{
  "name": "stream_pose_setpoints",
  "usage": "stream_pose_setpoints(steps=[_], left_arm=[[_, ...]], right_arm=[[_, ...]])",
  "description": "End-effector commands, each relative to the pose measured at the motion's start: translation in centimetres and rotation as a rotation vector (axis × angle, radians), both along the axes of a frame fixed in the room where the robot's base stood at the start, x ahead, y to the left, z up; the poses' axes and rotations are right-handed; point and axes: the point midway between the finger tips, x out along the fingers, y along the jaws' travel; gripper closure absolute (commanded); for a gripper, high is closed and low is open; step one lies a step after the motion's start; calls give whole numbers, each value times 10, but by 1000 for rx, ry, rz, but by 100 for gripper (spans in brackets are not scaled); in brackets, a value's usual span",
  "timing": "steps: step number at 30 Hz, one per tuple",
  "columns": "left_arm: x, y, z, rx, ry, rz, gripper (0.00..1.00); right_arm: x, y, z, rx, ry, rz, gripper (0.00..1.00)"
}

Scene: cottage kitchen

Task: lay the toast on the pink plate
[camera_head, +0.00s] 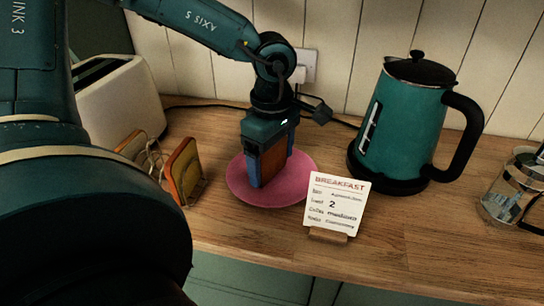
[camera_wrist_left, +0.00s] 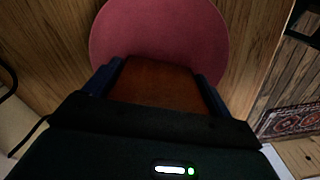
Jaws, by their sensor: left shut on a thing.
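The pink plate (camera_head: 240,192) lies on the wooden counter near the middle of the head view. It also fills the top middle of the left wrist view (camera_wrist_left: 160,30). My left gripper (camera_head: 268,182) points down over the plate and is shut on a brown slice of toast (camera_head: 273,160). The toast stands on edge between the blue fingers, and it also shows in the left wrist view (camera_wrist_left: 157,82). I cannot tell whether its lower edge touches the plate. My right gripper is not in view.
A toast rack with toast (camera_head: 183,172) stands left of the plate, by a cream toaster (camera_head: 120,105). A breakfast card (camera_head: 335,205) stands close at the plate's right front. A teal kettle (camera_head: 405,125) and a glass press (camera_head: 515,190) are further right.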

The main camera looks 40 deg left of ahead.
Motion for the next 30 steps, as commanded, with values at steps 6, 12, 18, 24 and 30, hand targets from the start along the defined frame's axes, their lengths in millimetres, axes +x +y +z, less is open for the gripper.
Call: stream_pose_setpoints(steps=[6,12,18,24,30], left_arm=[[0,0,-6,-1,-1,1,23],[0,0,-3,-1,-1,1,0],[0,0,-2,0,0,1,0],[1,0,10,0,-5,1,0],[2,0,52,0,-7,2,0]], right_arm=[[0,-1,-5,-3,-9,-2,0],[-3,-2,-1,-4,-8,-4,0],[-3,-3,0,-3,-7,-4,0],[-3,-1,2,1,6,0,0],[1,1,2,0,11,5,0]])
